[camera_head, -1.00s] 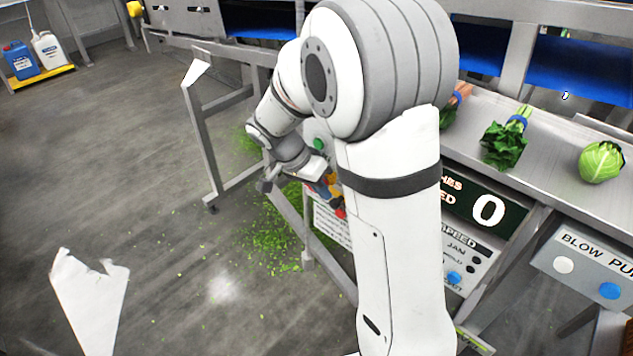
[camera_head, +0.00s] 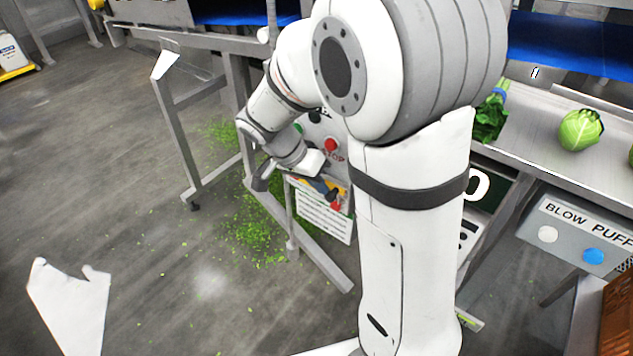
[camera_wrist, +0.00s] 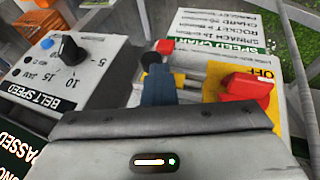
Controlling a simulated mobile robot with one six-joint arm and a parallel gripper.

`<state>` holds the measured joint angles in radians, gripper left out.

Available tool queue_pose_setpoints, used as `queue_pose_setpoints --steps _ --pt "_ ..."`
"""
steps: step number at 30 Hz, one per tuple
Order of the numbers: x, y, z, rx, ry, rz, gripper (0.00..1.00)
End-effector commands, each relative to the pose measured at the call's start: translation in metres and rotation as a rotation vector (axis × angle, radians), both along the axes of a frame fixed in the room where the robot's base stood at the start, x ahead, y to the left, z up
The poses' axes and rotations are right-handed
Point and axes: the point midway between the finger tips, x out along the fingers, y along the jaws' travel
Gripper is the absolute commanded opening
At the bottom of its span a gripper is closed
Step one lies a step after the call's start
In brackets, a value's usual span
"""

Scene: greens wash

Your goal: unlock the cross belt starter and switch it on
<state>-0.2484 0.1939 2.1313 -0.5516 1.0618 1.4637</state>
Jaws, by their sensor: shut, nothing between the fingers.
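The starter's yellow plate (camera_wrist: 215,80), marked OFF, carries a red handle (camera_wrist: 245,87) in the wrist view. In the head view the red handle (camera_head: 335,206) shows low on the panel, beside my gripper (camera_head: 326,190). My gripper's blue-grey fingers (camera_wrist: 157,88) are shut and empty, just left of the yellow plate. A small dark round part (camera_wrist: 151,60) and a red part (camera_wrist: 165,47) show beyond the fingertips. I cannot tell whether the fingers touch anything. Grey bars lie between the fingers and the plate; I cannot clearly make out a lock.
A belt speed box (camera_wrist: 65,75) with a black knob stands left in the wrist view. A white speed chart (camera_wrist: 215,30) lies beyond. A red stop button (camera_head: 330,145) and a green button (camera_head: 298,128) sit above the starter. Metal frame legs (camera_head: 180,150) stand left; open floor lies beyond.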

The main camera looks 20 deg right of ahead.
Motion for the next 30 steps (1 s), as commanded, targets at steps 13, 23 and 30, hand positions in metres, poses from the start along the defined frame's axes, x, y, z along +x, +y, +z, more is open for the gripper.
queue_pose_setpoints --steps 13,23,30 --pt "0.021 0.029 0.027 -0.005 -0.004 -0.003 0.00" --pt "0.022 0.062 0.088 -0.004 -0.004 -0.006 0.00" --pt "0.023 0.072 0.105 -0.003 -0.002 -0.007 0.00"
